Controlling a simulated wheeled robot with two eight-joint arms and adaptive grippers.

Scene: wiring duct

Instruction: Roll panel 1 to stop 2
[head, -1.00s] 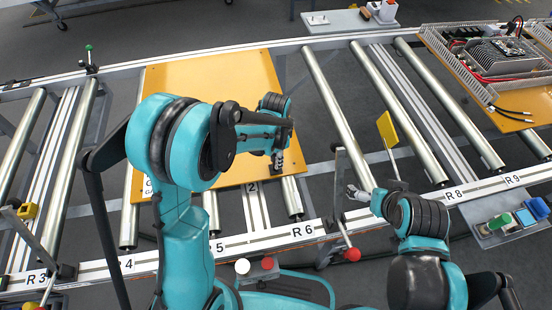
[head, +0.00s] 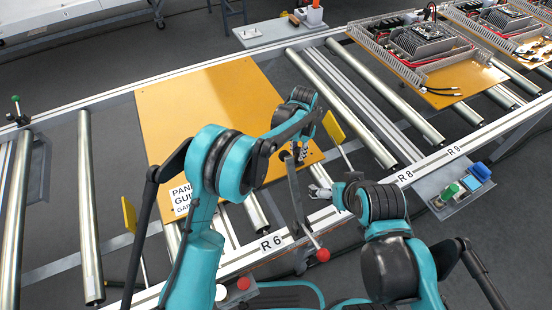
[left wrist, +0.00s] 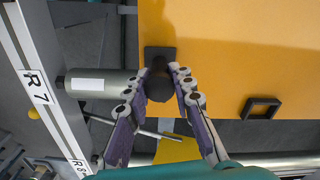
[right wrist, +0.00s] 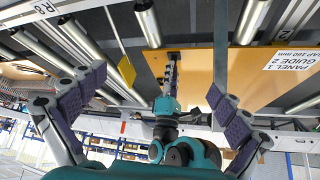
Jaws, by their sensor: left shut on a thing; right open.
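Panel 1 (head: 215,120) is a flat orange board on the rollers, with a white label (head: 182,198) at its near left corner. My left gripper (head: 298,153) is at the panel's near right corner. In the left wrist view its fingers (left wrist: 160,85) are shut on a dark round knob (left wrist: 158,88) at the panel's edge. A yellow flag (head: 333,125) on a thin rod stands close to the panel's right edge; I cannot read a stop number on it. My right gripper (head: 320,190) is open and empty near the front rail; its spread fingers show in the right wrist view (right wrist: 158,105).
A lever with a red ball (head: 322,255) and an upright grey plate stand at the front rail by R6. Another yellow flag (head: 129,215) stands left of the panel. Bare rollers (head: 375,105) lie to the right, then panels with electronics (head: 435,65). A small tray (head: 462,190) hangs near R9.

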